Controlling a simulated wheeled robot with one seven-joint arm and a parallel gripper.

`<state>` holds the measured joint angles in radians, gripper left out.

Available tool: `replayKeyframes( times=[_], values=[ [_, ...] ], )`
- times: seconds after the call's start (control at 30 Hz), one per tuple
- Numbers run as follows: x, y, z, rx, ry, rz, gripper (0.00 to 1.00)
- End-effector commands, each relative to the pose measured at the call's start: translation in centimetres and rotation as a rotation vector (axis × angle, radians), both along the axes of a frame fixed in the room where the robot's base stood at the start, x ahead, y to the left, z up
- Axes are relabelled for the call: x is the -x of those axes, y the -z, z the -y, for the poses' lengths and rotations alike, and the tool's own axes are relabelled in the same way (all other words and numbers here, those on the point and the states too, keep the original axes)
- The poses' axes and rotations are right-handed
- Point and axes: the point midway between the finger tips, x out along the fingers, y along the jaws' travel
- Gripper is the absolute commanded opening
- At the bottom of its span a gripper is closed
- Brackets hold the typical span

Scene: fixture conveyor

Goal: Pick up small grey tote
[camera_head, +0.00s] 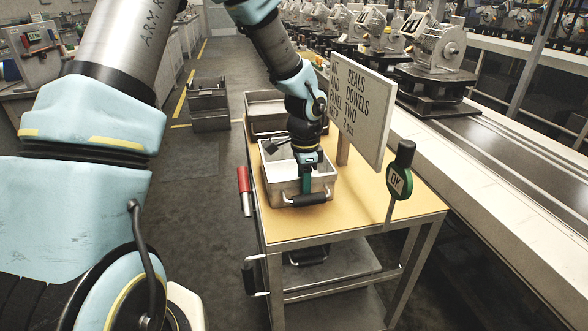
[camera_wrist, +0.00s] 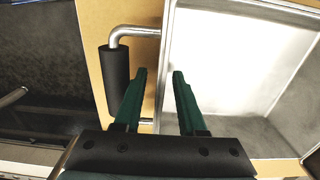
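The small grey tote (camera_head: 273,185) stands on the yellow top of a cart in the head view. It has a black-gripped handle (camera_head: 307,200) on its near side. My gripper (camera_head: 306,185) points down at the tote's near wall, close to that handle. In the wrist view my gripper (camera_wrist: 159,73) is open. The tote (camera_wrist: 240,50) with its pale interior fills the right side, and its rim runs up between the two green fingers. The handle (camera_wrist: 117,80) lies just left of the left finger. I cannot tell how far below the fingertips the rim is.
Another grey tote (camera_head: 268,128) stands behind on the cart top (camera_head: 375,212). A sign board (camera_head: 358,105) and an OK paddle (camera_head: 400,178) rise to the right. A red-handled part (camera_head: 244,187) is at the cart's left edge. A conveyor (camera_head: 470,150) with machines runs along the right.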

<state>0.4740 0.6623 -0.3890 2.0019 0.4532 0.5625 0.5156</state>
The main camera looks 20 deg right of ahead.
Motion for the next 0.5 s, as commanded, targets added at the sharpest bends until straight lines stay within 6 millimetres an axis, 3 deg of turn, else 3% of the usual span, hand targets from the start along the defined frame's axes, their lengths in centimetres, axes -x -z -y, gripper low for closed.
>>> replayKeyframes(
  times=[0.1, 0.33, 0.5],
  values=[
    [0.03, 1.0, 0.0, -0.001, 0.0, -0.001, 0.4],
    [-0.01, 1.21, 0.01, 0.0, -0.001, 0.001, 0.4],
    [-0.02, 1.19, 0.01, 0.0, -0.001, 0.001, 0.23]
  ],
)
